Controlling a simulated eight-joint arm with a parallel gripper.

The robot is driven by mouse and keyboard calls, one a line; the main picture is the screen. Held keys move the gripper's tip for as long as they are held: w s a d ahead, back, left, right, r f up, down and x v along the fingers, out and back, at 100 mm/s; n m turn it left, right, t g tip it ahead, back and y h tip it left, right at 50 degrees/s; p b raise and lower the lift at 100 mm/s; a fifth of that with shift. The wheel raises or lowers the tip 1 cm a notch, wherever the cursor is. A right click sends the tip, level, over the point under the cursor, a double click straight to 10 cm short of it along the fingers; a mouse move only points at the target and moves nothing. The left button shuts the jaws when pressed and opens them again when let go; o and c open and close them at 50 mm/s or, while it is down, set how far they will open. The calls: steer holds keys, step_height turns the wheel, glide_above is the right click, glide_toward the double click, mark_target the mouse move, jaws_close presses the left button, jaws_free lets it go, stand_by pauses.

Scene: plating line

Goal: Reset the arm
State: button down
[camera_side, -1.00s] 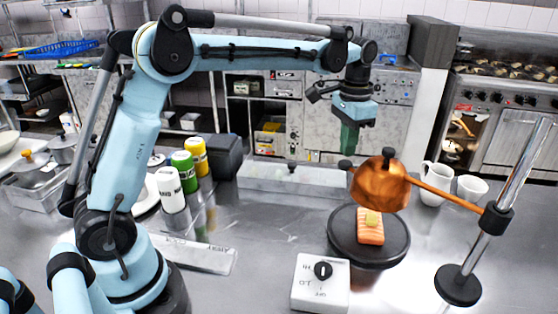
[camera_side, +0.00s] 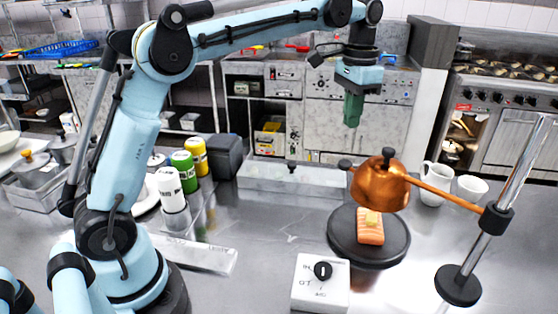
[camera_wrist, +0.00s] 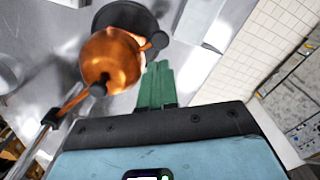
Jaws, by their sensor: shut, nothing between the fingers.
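My gripper (camera_side: 353,110) hangs in the air above the counter, its green fingers pointing down and closed together with nothing between them. It is up and a little left of the copper pot (camera_side: 380,187), apart from it. In the wrist view the shut green fingers (camera_wrist: 157,85) show at the middle, with the copper pot (camera_wrist: 108,58) to their left. The arm above the gripper reaches out level and high, partly cut off by the top of the side view.
The copper pot hangs on a metal stand (camera_side: 459,284) over a black round plate (camera_side: 340,247) with a salmon piece (camera_side: 370,232). A white knob box (camera_side: 321,286) stands in front.

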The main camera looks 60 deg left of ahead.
stand_by(0.3)
steer(key=s+f+n+t, duration=0.1)
steer(key=s+f+t, duration=0.2)
steer(key=s, duration=0.6)
steer(key=s+f+n+t, duration=0.2)
steer(key=s+f+t, duration=0.2)
steer(key=s, duration=0.5)
step_height(320, 180, down, 2)
steer(key=shift+s+f, duration=0.1)
steer(key=shift+s, duration=0.3)
